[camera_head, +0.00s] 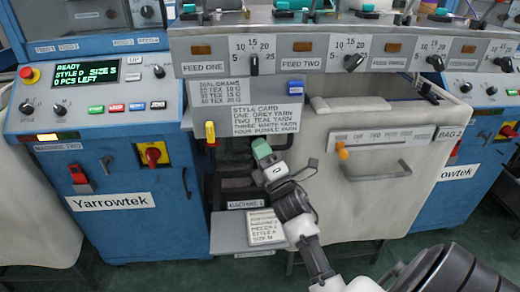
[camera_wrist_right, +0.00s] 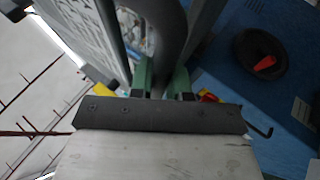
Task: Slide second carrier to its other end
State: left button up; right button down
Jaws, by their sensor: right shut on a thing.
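My right gripper (camera_head: 262,150) reaches into the dark opening at the middle machine's left side, just under the style card. Its green-padded fingers also show in the right wrist view (camera_wrist_right: 163,82), closed on a dark grey bar-like part (camera_wrist_right: 166,40). In the head view the gripper hides what it holds. I cannot tell for sure that this part is the second carrier; no carrier is clearly marked. A yellow handle (camera_head: 210,132) is left of the gripper. My left gripper is not in view.
The style card (camera_head: 265,117) hangs above the gripper. Blue cabinets stand left (camera_head: 182,215) and right (camera_head: 432,205). A small shelf (camera_head: 228,240) is below.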

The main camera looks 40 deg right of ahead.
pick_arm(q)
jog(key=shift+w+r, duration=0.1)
pick_arm(e)
jog(key=shift+f, duration=0.5)
jog(key=c, duration=1.1)
grip_release()
jog(key=shift+r, duration=0.15)
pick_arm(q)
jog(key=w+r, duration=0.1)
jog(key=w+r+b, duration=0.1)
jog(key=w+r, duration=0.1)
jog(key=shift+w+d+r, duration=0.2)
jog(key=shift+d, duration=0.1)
pick_arm(e)
jog(key=v, duration=1)
jog(key=shift+s, duration=0.35)
